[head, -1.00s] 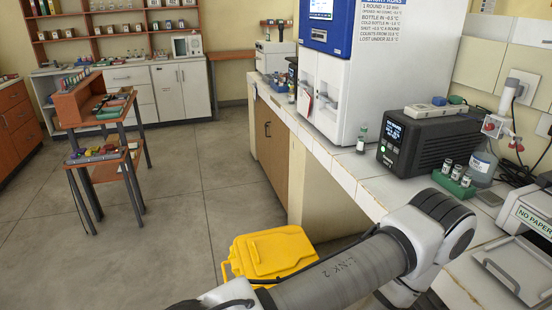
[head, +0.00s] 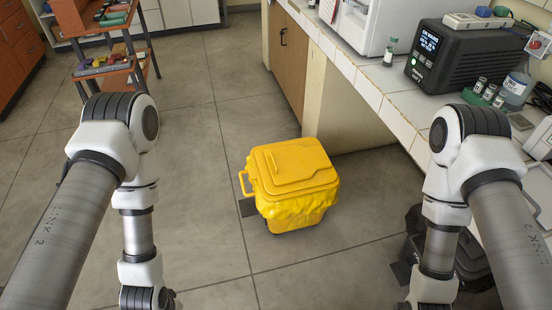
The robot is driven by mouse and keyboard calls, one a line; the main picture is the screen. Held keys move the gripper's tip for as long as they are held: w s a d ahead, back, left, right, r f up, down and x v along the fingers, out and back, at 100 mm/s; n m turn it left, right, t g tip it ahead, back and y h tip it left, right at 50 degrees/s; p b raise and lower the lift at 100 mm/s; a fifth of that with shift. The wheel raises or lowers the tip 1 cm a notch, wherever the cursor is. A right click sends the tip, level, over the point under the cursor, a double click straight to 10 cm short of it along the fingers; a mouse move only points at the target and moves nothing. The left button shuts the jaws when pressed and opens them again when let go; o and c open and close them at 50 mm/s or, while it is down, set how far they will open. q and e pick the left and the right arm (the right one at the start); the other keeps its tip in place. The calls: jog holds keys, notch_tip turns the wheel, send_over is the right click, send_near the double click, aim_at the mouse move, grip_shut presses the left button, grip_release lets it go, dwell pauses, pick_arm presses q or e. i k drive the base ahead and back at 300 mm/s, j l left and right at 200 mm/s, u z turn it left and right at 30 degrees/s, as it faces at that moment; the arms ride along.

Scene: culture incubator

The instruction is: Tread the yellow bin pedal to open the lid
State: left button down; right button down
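The yellow bin (head: 292,180) stands on the floor in the middle of the head view, just left of the counter's end. Its lid is shut, and yellow liner material bulges around the rim. A handle shows on its left side. A dark flat piece (head: 248,207) sticks out at the bin's lower left; it looks like the pedal. Both of my arms reach down at the left and right sides of the view, apart from the bin. Both grippers are below the picture's lower edge and cannot be seen.
A black bin (head: 470,262) stands at the lower right, partly behind my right arm. The tiled counter (head: 372,92) runs along the right with a dark device (head: 470,62) and vials. An orange shelf stand (head: 112,66) is at the upper left. The floor left of the yellow bin is clear.

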aim_at(247, 207)
jog(key=i+u, duration=0.1)
jog(key=i, duration=1)
jog(key=l, duration=0.1)
